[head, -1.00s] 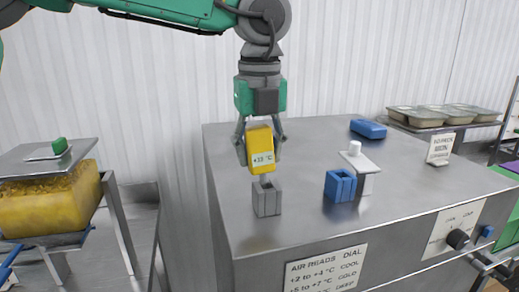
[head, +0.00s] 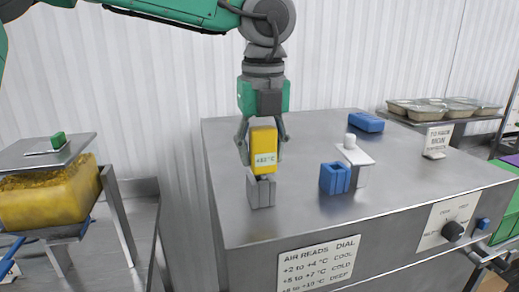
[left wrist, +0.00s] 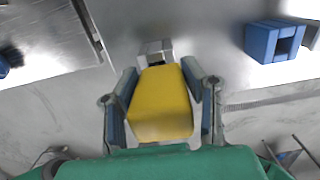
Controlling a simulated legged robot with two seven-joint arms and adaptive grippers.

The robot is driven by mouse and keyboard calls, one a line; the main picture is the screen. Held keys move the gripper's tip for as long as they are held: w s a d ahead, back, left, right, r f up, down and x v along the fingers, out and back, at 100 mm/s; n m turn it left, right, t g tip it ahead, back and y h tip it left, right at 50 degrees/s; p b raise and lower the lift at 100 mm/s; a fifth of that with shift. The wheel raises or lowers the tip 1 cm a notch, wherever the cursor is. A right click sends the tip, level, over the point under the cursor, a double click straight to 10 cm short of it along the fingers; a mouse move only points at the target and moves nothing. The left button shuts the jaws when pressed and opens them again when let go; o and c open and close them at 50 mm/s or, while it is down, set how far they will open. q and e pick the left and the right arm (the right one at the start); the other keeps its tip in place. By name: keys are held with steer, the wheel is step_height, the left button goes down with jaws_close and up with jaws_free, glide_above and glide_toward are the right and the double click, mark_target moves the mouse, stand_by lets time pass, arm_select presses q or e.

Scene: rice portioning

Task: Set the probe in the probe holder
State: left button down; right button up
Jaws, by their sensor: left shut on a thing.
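The yellow probe (head: 264,142) has a small display that reads in °C. My left gripper (head: 263,150) is shut on it and holds it upright at the grey holder (head: 261,191) on the steel cabinet top. The probe's lower end is at the holder's mouth, so how deep it sits is hidden. In the left wrist view the probe (left wrist: 160,103) lies between the two fingers, with the grey holder (left wrist: 154,49) just beyond it. My right gripper is not in view.
A blue holder (head: 335,179) and a white stand (head: 357,155) stand to the right on the cabinet. A blue block (head: 366,122) lies behind them. A sign (head: 437,141) and trays (head: 445,108) are at the back right. A yellow food bin (head: 50,198) stands left.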

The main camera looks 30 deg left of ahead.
arm_select(q)
steer(key=shift+a, duration=0.2)
stand_by(0.3)
steer(key=shift+f, duration=0.2)
steer(key=shift+a+f+p, duration=0.15)
steer(key=shift+f+p, duration=0.15)
steer(key=shift+p, duration=0.05)
stand_by(0.7)
steer(key=shift+f, duration=0.1)
stand_by(0.4)
steer(key=shift+s+f, duration=0.1)
steer(key=shift+c, duration=2.1)
jaws_free()
steer(key=shift+p, duration=0.3)
